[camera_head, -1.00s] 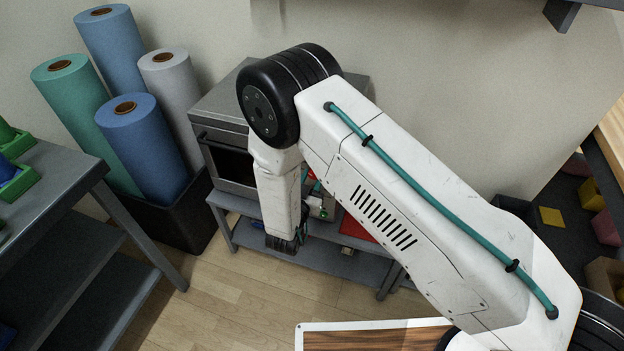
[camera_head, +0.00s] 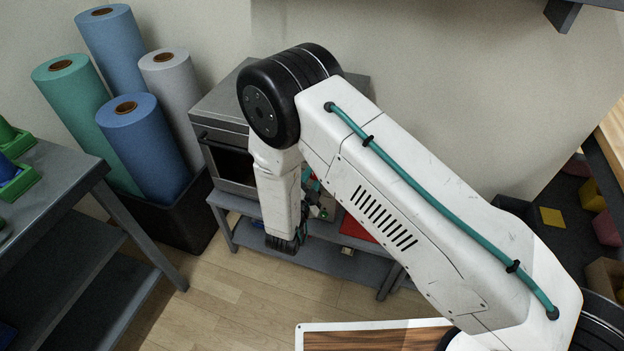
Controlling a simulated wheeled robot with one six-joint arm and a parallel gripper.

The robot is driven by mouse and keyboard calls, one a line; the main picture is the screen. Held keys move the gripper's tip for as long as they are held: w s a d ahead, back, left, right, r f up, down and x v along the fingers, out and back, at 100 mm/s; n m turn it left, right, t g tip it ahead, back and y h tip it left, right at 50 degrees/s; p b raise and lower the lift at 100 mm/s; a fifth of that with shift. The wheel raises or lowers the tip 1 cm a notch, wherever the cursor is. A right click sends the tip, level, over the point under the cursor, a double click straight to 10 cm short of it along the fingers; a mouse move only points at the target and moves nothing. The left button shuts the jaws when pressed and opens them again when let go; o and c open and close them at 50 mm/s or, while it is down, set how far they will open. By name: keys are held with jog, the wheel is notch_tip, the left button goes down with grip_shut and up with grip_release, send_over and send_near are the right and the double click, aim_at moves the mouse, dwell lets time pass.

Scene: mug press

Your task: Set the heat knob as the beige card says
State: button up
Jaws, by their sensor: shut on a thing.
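The heat knob and the beige card cannot be made out. My white forearm hangs down in front of the grey bench (camera_head: 235,204) and hides much of its top. A small, partly hidden machine (camera_head: 326,207), perhaps the mug press, shows just right of the forearm, with teal and dark parts around it. I cannot tell which of these parts belong to my wrist. My gripper's jaws are hidden behind the arm, so their hold and their place relative to the knob do not show.
A grey oven-like box (camera_head: 232,165) stands left of my forearm. A red flat thing (camera_head: 355,230) lies right of it. Fabric rolls (camera_head: 145,145) stand in a black bin at left, behind a dark table (camera_head: 60,190). The wood floor between is clear.

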jog(key=shift+s+m, duration=0.1)
jog(key=shift+m, duration=1)
jog(key=o, duration=1)
jog(key=v, duration=0.7)
jog(key=shift+s+a, duration=0.15)
jog(key=shift+s, duration=0.2)
